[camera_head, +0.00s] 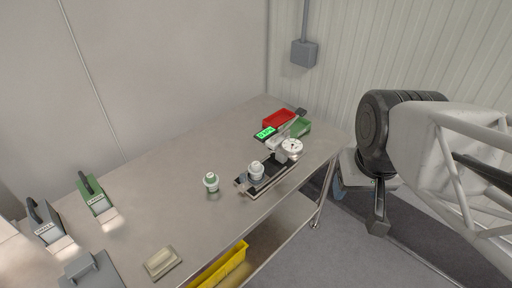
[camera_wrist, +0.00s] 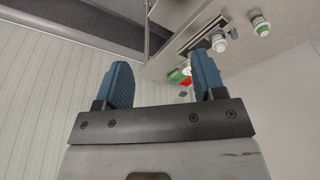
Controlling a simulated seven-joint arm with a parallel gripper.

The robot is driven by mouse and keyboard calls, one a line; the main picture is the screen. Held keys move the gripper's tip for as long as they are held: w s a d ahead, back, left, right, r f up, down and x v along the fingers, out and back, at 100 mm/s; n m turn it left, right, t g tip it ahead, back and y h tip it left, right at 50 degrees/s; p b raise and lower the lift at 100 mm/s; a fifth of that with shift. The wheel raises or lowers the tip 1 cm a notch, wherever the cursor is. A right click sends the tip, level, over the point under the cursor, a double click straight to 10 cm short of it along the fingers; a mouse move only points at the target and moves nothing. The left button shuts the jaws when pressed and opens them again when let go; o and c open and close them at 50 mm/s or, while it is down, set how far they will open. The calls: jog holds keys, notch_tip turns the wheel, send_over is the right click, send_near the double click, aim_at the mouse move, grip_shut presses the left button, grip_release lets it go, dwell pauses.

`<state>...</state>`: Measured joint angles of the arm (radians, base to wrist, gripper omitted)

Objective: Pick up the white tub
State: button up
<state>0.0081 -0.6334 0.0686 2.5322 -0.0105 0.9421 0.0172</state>
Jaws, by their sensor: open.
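Two small white tubs show in the head view. One white tub with a green top marking (camera_head: 211,182) stands alone on the steel table (camera_head: 150,190). The other white tub (camera_head: 256,170) sits on a dark-railed fixture (camera_head: 268,178) to its right. In the wrist view the tubs appear at top right, one with green marking (camera_wrist: 261,25) and one beside the rail (camera_wrist: 219,42). My gripper (camera_wrist: 162,75) is open and empty, its two blue fingers apart. It is well away from both tubs, off the table's right side.
A dial gauge (camera_head: 292,147), a green-lit display (camera_head: 265,133), a red bin (camera_head: 279,119) and a green bin (camera_head: 301,128) crowd the far right end. Green-handled (camera_head: 95,196) and dark-handled (camera_head: 47,226) tools and a beige block (camera_head: 161,262) lie left and front. A yellow bin (camera_head: 222,268) is below.

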jog(key=shift+o, duration=0.8)
jog(key=shift+a, duration=0.1)
jog(key=m+t+y, duration=0.3)
jog(key=m+y, duration=0.8)
jog(key=m, duration=0.8)
send_over(261, 171)
jog(key=s+d, duration=0.2)
jog(key=s, duration=0.7)
notch_tip(261, 171, down, 19)
jog(key=w+f+m+t, duration=0.1)
jog(key=f+m, duration=0.1)
jog(key=f, duration=0.1)
jog(key=w+d+f+m+t, duration=0.1)
jog(key=w+f+m, duration=0.1)
jog(key=f+m, duration=0.1)
jog(key=w+f+m+t+h, duration=0.1)
jog(key=w+f+m+t, duration=0.1)
jog(key=f, duration=0.1)
jog(key=shift+w+d+m, duration=0.25)
jog(key=shift+m, duration=0.15)
jog(key=shift+f, duration=0.1)
